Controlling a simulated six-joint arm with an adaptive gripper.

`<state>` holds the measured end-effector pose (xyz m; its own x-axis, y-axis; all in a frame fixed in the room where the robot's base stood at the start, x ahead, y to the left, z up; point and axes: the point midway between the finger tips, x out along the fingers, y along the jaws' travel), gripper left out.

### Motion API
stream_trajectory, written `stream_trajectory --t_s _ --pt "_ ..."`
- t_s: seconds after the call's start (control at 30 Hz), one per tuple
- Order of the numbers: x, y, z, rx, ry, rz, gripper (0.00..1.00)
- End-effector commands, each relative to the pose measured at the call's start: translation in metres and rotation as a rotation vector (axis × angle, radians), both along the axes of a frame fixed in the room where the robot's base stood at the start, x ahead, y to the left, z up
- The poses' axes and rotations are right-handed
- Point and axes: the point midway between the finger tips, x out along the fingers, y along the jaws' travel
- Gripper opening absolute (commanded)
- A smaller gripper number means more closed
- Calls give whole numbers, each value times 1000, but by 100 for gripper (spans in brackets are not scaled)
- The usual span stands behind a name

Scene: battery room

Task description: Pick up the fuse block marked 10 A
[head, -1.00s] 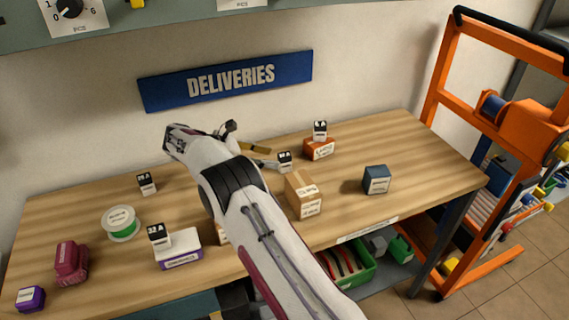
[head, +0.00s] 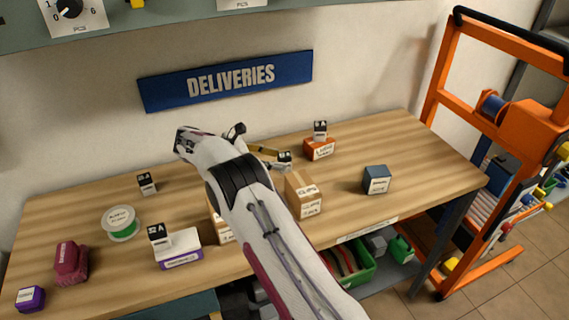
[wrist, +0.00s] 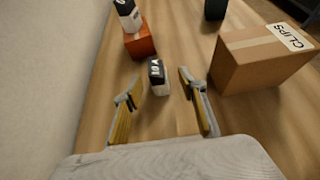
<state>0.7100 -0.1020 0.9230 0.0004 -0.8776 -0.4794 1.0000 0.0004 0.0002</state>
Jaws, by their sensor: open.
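The small black-and-white fuse block (head: 284,160) stands upright on the wooden bench; its label is small and seems to read 10 A. In the wrist view this block (wrist: 158,78) appears between my fingertips, with a gap on each side. My gripper (wrist: 158,86) is open and empty, its yellow-and-grey fingers on either side of the block in that view. In the head view my gripper (head: 268,154) is low over the bench beside the block, partly hidden by my wrist. Other similar fuse blocks stand at the left (head: 147,184), on a purple-and-white box (head: 160,236) and on an orange box (head: 320,130).
A cardboard CLIPS box (head: 304,196) stands near the block, to the right in the wrist view (wrist: 255,62). The orange box (wrist: 140,42) stands beyond the block. A dark blue box (head: 376,180) is farther right. The wall (wrist: 50,70) runs along the left.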

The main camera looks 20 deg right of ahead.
Motion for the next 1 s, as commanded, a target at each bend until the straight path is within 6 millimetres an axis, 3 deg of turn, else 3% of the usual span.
stream_trajectory --t_s 0.4,1.0 --pt "3 -29 -31 0 2 -1 41" --pt "3 -37 -35 0 0 0 41"
